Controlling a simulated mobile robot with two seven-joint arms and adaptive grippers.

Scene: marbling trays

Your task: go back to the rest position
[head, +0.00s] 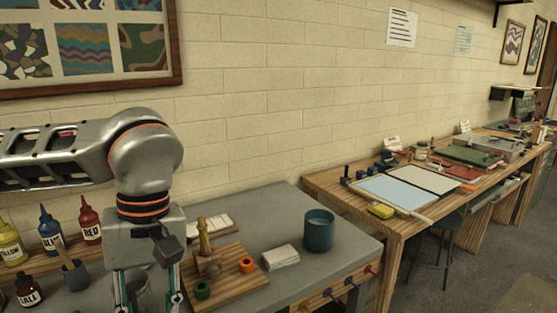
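My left arm comes in from the left, and my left gripper (146,298) points down at the bottom edge of the head view. Its two finger linkages run down apart from each other, but the fingertips are cut off, so its opening and anything in it are hidden. It hangs over the grey worktop (262,219), left of a wooden board (232,291) and partly in front of it. A grey round container (138,284) shows partly between the finger linkages. My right gripper is not in view.
The board holds a brass-coloured upright piece (204,240) and green and orange rings. A white folded stack (281,257) and a teal cup (319,230) stand to the right. Ink bottles (50,231) and a brush pot (75,275) stand left. A wooden table (395,225) with trays is further right.

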